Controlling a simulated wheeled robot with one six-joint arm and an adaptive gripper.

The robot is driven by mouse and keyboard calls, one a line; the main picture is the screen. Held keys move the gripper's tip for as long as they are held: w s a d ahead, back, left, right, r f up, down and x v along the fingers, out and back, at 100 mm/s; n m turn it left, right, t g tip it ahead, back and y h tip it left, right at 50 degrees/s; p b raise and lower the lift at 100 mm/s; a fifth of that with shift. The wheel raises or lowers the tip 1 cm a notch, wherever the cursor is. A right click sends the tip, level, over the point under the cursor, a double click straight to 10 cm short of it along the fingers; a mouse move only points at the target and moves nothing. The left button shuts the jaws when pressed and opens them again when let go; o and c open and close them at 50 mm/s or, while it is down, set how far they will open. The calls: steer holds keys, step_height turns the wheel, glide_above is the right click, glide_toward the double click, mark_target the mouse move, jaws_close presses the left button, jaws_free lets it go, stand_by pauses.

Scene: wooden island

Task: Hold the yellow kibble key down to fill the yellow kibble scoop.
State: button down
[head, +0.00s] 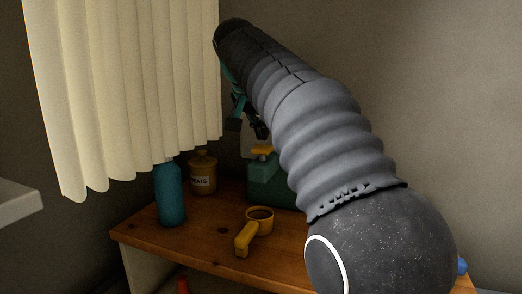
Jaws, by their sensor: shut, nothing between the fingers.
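The yellow kibble scoop (244,238) sits on the wooden island top with its handle toward the front. Its round cup shows a dark interior; I cannot tell how full it is. Behind it stands a dark green dispenser (262,178), partly hidden by my arm. A yellow key (262,150) shows at its top. My gripper (247,127) is shut and empty, its dark fingers pointing down just above and slightly left of the key. They look apart from the key, but the depth gap is hard to tell.
A teal bottle (171,196) and a yellow labelled jar (203,176) stand left of the dispenser on the wooden top (205,235). A cream curtain (120,90) hangs at the left, close to my gripper. A blue object (462,266) peeks out at right.

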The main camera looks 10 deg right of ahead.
mark_target(262, 147)
steer(key=shift+f, duration=0.1)
stand_by(0.6)
steer(key=shift+f+b, duration=1)
steer(key=shift+f, duration=0.25)
steer(key=shift+r, duration=0.1)
stand_by(1.0)
step_height(262, 147, up, 6)
steer(key=p, duration=0.5)
steer(key=s+f+n+y, duration=0.3)
steer(key=s+f+n, duration=0.3)
steer(key=s+f, duration=2.3)
steer(key=shift+s+f+n+y, duration=0.3)
steer(key=shift+s+n+y, duration=0.1)
steer(key=shift+s, duration=0.6)
